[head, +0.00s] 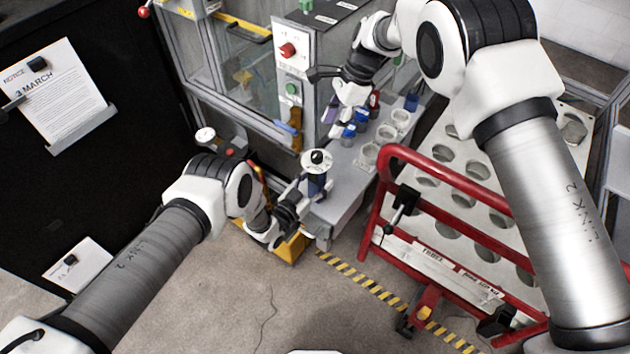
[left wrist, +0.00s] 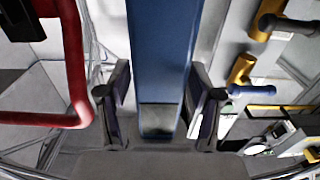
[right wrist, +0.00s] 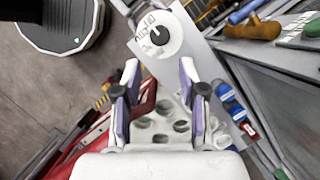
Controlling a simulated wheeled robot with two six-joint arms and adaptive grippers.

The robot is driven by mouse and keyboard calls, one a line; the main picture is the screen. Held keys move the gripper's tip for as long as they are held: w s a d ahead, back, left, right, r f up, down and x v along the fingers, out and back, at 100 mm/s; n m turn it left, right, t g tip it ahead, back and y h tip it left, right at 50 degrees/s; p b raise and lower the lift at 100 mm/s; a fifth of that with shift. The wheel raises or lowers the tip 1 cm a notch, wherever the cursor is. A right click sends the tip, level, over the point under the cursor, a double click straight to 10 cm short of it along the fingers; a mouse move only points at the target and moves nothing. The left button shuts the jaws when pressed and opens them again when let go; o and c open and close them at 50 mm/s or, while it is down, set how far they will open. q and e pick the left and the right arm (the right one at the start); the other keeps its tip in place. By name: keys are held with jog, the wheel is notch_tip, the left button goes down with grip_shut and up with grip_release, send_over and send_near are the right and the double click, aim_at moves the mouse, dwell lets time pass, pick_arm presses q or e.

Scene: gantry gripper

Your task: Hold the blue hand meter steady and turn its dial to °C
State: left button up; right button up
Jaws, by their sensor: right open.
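The blue hand meter (head: 316,184) stands roughly upright at the near end of a grey bench. My right gripper (head: 339,118) is open and empty, above and behind the dial. In the right wrist view the dial lies beyond its fingertips (right wrist: 160,75).
The grey bench (head: 345,180) carries several white cups (head: 385,133) and blue-capped items. A red-railed cart (head: 375,205) with a holed white top stands right of it. A cabinet with a red knob (head: 288,50) stands behind. Floor in front is clear.

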aim_at(318, 154)
pick_arm(q)
grip_shut()
pick_arm(e)
jog(key=o, duration=0.3)
notch_tip(318, 154, up, 4)
jog(key=a+n+g+y, duration=0.2)
jog(key=a+y, duration=0.1)
jog(key=y, duration=0.1)
pick_arm(q)
jog(key=shift+s+a+r, duration=0.15)
jog(key=shift+a, duration=0.05)
jog(key=shift+w+d+f, duration=0.25)
jog(key=shift+d, duration=0.15)
pick_arm(e)
jog(key=w+d+f+m+t+y, duration=0.1)
jog(key=d+f+m+y, duration=0.4)
jog(key=d+f, duration=0.5)
pick_arm(q)
jog(key=shift+s+a+r, duration=0.15)
jog(key=shift+a, duration=0.05)
pick_arm(e)
jog(key=shift+n+y, duration=0.3)
jog(key=shift+n, duration=0.4)
jog(key=x, duration=1.1)
jog(key=shift+s+a+f, duration=0.1)
jog(key=shift+s+a, duration=0.1)
jog(key=shift+a, duration=0.15)
grip_shut()
